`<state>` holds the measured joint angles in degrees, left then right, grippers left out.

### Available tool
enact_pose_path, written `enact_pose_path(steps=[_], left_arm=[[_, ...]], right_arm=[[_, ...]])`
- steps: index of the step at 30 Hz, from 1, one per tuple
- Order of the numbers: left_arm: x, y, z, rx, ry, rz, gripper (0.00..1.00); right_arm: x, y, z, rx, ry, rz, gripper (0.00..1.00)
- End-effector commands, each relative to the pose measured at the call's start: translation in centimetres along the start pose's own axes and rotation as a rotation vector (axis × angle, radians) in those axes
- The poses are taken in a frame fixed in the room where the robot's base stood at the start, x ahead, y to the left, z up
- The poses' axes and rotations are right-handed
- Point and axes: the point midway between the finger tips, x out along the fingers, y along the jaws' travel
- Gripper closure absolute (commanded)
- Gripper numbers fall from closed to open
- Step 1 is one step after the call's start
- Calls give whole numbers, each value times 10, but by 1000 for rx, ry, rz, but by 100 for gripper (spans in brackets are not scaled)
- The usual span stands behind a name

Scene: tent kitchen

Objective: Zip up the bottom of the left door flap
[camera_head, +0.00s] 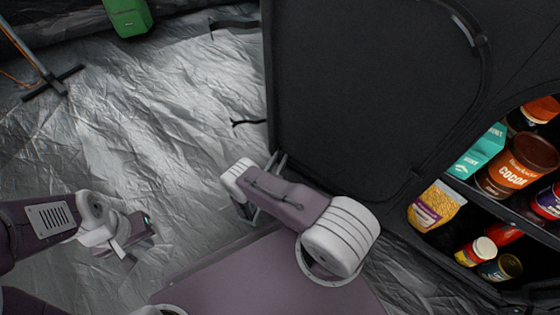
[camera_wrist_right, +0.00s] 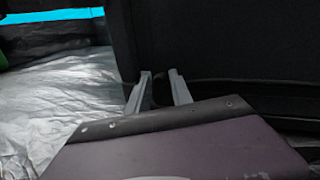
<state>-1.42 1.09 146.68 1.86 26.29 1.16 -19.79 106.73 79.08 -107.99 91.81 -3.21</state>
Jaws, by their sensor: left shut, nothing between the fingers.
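The black fabric door flap (camera_head: 375,90) hangs on the front of a dark fabric cupboard in the head view, with a curved seam near its upper right and a rounded lower corner. I cannot make out a zip slider at its bottom. My right gripper (camera_head: 275,163) is at the flap's lower left edge. In the right wrist view the right gripper (camera_wrist_right: 160,80) has its two grey fingers apart, pointing at dark fabric; a small dark curved shape shows between them, and I cannot tell what it is. My left gripper (camera_head: 130,238) is shut and empty, low over the floor, away from the flap.
Open shelves (camera_head: 465,190) on the right hold a cocoa tin (camera_head: 518,165), a yellow packet (camera_head: 435,207) and several cans. A crinkled silver groundsheet (camera_head: 150,120) covers the floor. A green container (camera_head: 128,15) stands at the back. The floor left of the flap is largely clear.

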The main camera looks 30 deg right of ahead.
Motion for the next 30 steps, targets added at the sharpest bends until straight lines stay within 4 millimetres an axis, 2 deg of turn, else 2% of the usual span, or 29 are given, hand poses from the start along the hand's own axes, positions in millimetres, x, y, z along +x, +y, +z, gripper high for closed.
enact_pose_path(steps=[3,10,13,30], left_arm=[[5,0,0,0,0,0,100],[4,0,0,0,0,0,100],[4,0,0,0,0,0,100],[4,0,0,0,0,0,100]], right_arm=[[8,0,-1,0,0,-1,74],[8,0,1,-1,0,0,74],[8,0,1,-1,0,0,100],[8,0,0,-1,0,0,100]])
